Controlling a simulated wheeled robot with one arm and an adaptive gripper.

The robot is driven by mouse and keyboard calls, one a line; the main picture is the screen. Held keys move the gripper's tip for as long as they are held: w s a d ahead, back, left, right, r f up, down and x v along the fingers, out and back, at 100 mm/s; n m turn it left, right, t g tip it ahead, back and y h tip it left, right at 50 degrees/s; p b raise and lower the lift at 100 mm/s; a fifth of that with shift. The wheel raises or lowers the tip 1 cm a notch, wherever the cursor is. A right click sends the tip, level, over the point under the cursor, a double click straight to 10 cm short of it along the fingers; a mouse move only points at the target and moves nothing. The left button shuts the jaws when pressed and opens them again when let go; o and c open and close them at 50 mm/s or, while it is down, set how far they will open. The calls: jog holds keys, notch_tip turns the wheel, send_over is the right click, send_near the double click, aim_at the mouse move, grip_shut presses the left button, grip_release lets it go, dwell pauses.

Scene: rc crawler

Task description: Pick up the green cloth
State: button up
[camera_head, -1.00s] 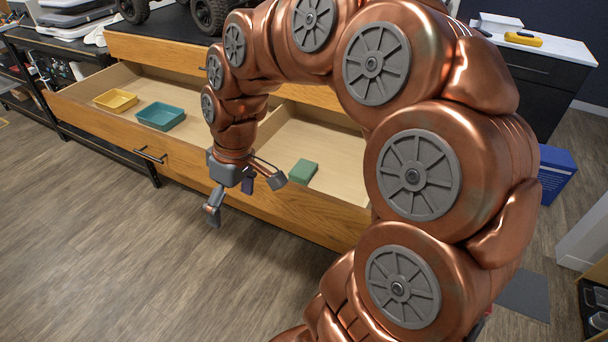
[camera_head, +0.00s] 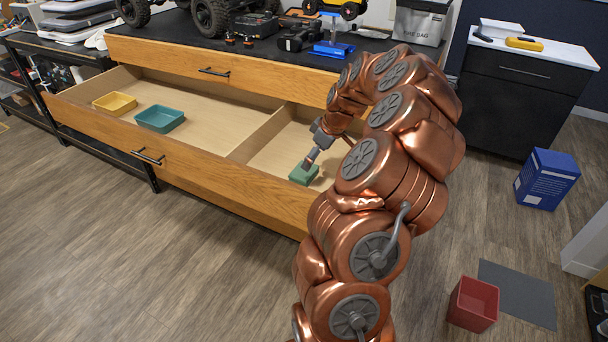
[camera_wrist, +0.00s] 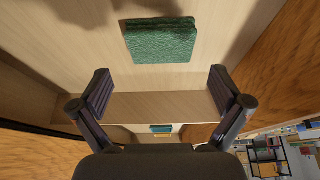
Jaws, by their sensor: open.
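The green cloth (camera_head: 303,174) is a small folded block lying on the floor of the open drawer's right compartment. In the wrist view the green cloth (camera_wrist: 160,40) lies flat beyond my fingertips, between the lines of the two fingers and clear of both. My gripper (camera_head: 311,160) is inside the drawer, just above and beside the cloth in the head view. In the wrist view my gripper (camera_wrist: 160,92) has its fingers spread wide with nothing between them. Whether a finger touches the cloth cannot be told from the head view.
The wooden drawer (camera_head: 215,180) has a divider (camera_head: 262,132) left of the cloth. A yellow tray (camera_head: 115,102) and a teal tray (camera_head: 160,117) sit in the left compartment. A red bin (camera_head: 473,304) and a blue box (camera_head: 547,179) stand on the floor at right.

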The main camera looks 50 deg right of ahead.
jog(key=shift+p+x, duration=1)
jog(key=shift+x, duration=2.45)
jog(key=shift+w+a, duration=0.1)
jog(key=c, duration=0.8)
jog(key=shift+r+b, duration=1.05)
jog(key=shift+r, duration=4.05)
